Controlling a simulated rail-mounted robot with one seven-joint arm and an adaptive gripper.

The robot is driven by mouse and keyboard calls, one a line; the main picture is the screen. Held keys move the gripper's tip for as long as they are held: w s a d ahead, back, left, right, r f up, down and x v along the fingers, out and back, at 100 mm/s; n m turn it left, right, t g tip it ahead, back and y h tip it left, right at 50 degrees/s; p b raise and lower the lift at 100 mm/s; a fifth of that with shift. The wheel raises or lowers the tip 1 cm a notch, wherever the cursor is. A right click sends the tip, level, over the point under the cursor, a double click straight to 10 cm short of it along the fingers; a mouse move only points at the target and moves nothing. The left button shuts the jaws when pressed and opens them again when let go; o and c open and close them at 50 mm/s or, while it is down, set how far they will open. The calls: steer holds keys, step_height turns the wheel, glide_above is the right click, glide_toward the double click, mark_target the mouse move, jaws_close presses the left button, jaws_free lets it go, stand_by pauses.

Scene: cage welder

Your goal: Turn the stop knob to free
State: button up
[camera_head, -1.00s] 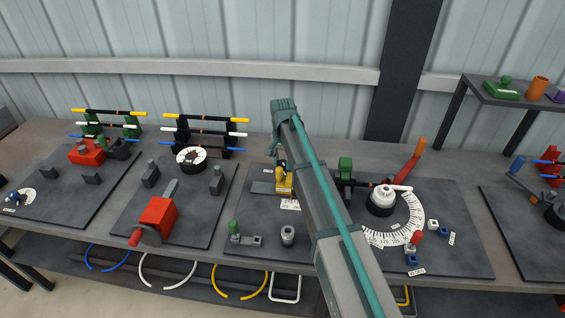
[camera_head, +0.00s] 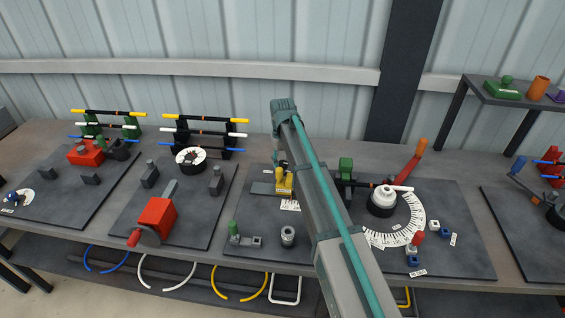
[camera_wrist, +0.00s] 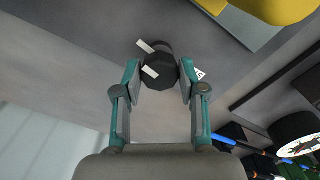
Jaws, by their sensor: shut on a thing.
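A dark, faceted stop knob (camera_wrist: 158,70) stands in the wrist view, with a white line on its top. A white label (camera_wrist: 146,46) lies on the plate beside it, and another small label with a letter (camera_wrist: 199,74) lies at its right. My gripper (camera_wrist: 159,80) has a teal finger on each side of the knob and is shut on it. In the head view my arm covers the middle of the bench, and I cannot make out the knob or the fingertips there.
A yellow block (camera_head: 284,184) stands on the middle plate; a yellow part (camera_wrist: 275,7) also shows in the wrist view. A red vice-like block (camera_head: 158,213) stands left.

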mark_target(282, 163)
steer(key=shift+n, duration=1)
steer(key=o, duration=1.1)
steer(key=shift+o, duration=0.2)
step_height(282, 163, up, 12)
